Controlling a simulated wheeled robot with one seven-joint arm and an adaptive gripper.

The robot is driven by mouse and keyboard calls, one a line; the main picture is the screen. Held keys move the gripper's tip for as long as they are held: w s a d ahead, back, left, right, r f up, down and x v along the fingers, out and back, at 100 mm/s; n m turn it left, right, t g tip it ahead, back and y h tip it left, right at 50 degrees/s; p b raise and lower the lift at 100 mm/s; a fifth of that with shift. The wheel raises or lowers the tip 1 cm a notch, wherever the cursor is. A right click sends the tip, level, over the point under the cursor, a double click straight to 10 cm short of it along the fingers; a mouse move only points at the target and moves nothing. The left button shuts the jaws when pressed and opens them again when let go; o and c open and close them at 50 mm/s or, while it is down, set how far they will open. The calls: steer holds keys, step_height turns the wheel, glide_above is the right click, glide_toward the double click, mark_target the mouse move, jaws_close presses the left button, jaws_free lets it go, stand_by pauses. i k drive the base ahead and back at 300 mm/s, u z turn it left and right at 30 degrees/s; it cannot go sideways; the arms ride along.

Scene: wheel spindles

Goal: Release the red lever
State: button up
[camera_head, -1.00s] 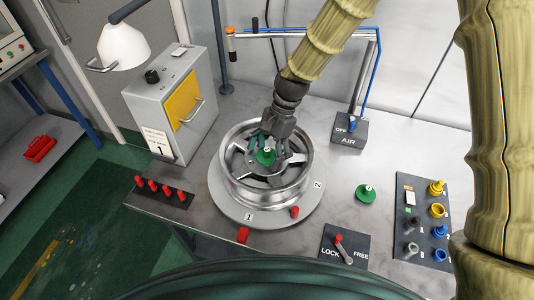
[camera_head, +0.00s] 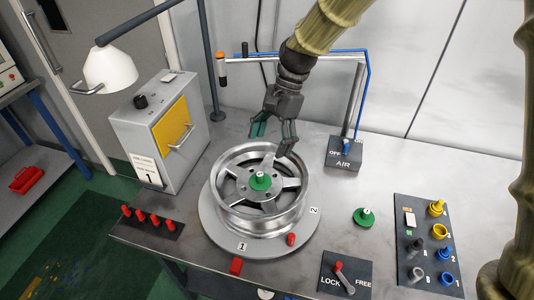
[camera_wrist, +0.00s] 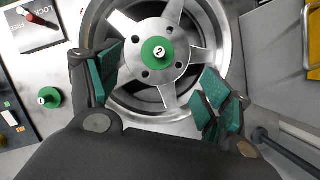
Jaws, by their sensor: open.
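The lever (camera_head: 344,278) has a red part and a grey part and sits on a dark plate (camera_head: 331,284) marked LOCK and FREE at the front of the bench. It stands tilted between the two words; I cannot tell which setting it is in. It shows at the top left of the wrist view (camera_wrist: 36,20). My gripper (camera_head: 272,137) is open and empty above the back of the silver wheel (camera_head: 228,205), well away from the lever. A green knob numbered 2 (camera_head: 260,181) sits on the wheel's hub, between my fingers (camera_wrist: 160,88) in the wrist view.
Another green knob (camera_head: 364,217) stands on the bench right of the wheel. Red pegs (camera_head: 141,216) stand at the left edge. A panel of coloured knobs (camera_head: 425,245) is at the right. An AIR switch box (camera_head: 343,154) is behind. Bench between wheel and panel is mostly clear.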

mark_target(349, 290)
steer(key=k, duration=1)
